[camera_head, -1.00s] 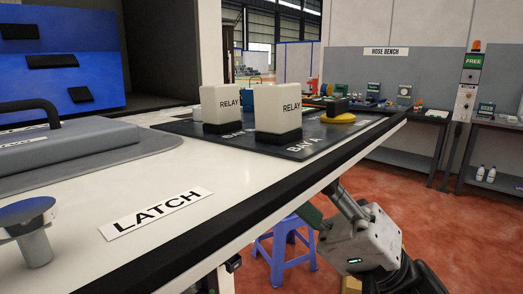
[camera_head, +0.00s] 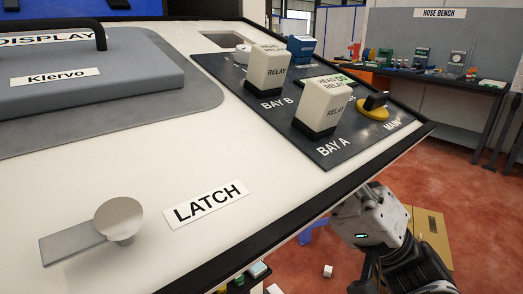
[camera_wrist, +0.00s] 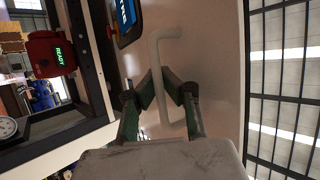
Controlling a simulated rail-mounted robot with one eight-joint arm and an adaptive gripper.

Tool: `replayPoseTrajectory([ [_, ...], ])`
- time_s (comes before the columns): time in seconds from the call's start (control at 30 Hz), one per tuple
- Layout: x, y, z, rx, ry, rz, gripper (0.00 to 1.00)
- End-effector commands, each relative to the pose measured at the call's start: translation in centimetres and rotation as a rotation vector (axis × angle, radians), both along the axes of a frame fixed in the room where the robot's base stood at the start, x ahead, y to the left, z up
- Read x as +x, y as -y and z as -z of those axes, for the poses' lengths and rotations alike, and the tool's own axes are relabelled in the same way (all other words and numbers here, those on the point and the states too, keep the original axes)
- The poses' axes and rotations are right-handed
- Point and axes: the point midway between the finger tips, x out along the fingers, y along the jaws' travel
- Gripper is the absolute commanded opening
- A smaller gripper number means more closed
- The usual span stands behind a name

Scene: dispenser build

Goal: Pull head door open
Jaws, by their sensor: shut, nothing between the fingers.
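A pale panel (camera_wrist: 214,60) fills the middle of the wrist view, with a pale bar handle (camera_wrist: 164,55) on it. My gripper (camera_wrist: 166,85) is shut and empty. Its dark fingertips are in front of the handle, and the bar shows between and beyond them. I cannot tell whether they touch it. In the head view, my wrist is at the lower right, beyond the edge of a white panel (camera_head: 270,187); the fingers are hidden there. A round metal latch knob (camera_head: 119,219) with a flat tab sits beside the LATCH label (camera_head: 206,203).
The white panel carries a grey cover with a black handle (camera_head: 101,38) and relay blocks (camera_head: 323,106) on a dark plate. A bench (camera_head: 440,85) stands at the far right. Red floor is open beyond my arm. The wrist view shows a red READY device (camera_wrist: 50,54) at left.

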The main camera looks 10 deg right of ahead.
Motion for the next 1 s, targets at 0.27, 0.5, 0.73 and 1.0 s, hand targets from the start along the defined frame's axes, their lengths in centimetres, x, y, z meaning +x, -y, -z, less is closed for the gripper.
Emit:
replayPoseTrajectory([
  [0.27,-0.14,-0.14,1.00,0.004,0.005,-0.003,0.00],
  [0.5,-0.18,-0.15,1.02,0.005,0.006,-0.002,0.00],
  [0.73,-0.17,-0.16,1.02,0.004,0.006,-0.002,0.10],
  [1.0,0.00,-0.12,0.96,0.003,0.004,-0.001,0.17],
])
